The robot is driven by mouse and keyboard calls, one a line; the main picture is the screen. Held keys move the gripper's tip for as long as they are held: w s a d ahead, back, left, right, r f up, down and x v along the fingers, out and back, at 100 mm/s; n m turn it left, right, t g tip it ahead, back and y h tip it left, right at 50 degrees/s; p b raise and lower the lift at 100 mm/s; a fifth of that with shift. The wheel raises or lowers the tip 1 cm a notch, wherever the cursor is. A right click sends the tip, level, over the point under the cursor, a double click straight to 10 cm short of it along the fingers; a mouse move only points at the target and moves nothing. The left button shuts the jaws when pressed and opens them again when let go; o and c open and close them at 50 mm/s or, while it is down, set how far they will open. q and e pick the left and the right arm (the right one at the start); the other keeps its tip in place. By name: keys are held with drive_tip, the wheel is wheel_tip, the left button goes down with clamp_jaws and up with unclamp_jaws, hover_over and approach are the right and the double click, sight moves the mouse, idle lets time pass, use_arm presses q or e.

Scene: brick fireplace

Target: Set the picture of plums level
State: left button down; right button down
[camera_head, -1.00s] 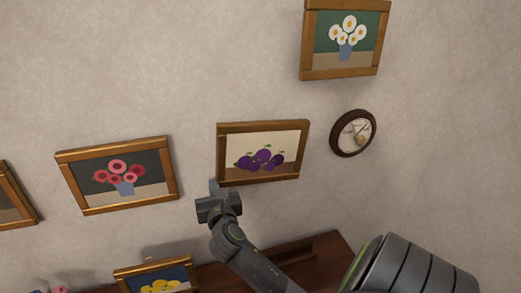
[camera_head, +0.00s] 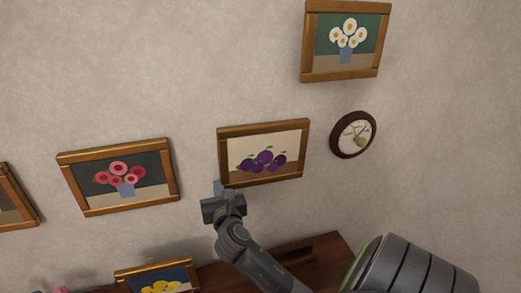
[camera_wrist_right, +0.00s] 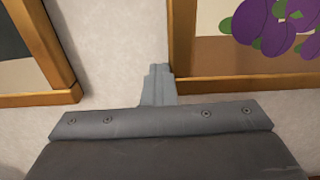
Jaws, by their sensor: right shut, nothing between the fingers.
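The picture of plums (camera_head: 264,138) hangs on the wall in a wooden frame, near the middle of the head view. Its lower left corner shows in the right wrist view, with the plums (camera_wrist_right: 268,24) at the upper right. In the head view its frame looks slightly tilted, the right side higher. My right gripper (camera_head: 219,188) is shut and empty at the frame's lower left corner. In the wrist view its fingertips (camera_wrist_right: 159,72) are beside that corner; whether they touch it I cannot tell. My left gripper is not in view.
A picture of red flowers (camera_head: 119,178) hangs to the left. A round clock (camera_head: 353,135) and a picture of white flowers (camera_head: 346,41) hang to the right. A yellow flower picture (camera_head: 158,277) stands below, by a dark wooden shelf (camera_head: 318,262).

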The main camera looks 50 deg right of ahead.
drive_tip(key=shift+s+d+r, duration=0.1)
drive_tip(key=shift+d+r, duration=0.05)
drive_tip(key=shift+a, duration=0.25)
drive_tip(key=shift+w+a, duration=0.45)
drive_tip(key=shift+a, duration=0.15)
drive_tip(key=shift+s+p, duration=0.1)
drive_tip(key=shift+p, duration=0.25)
drive_tip(key=p+v, duration=0.2)
drive_tip(key=v, duration=0.6)
idle(0.4)
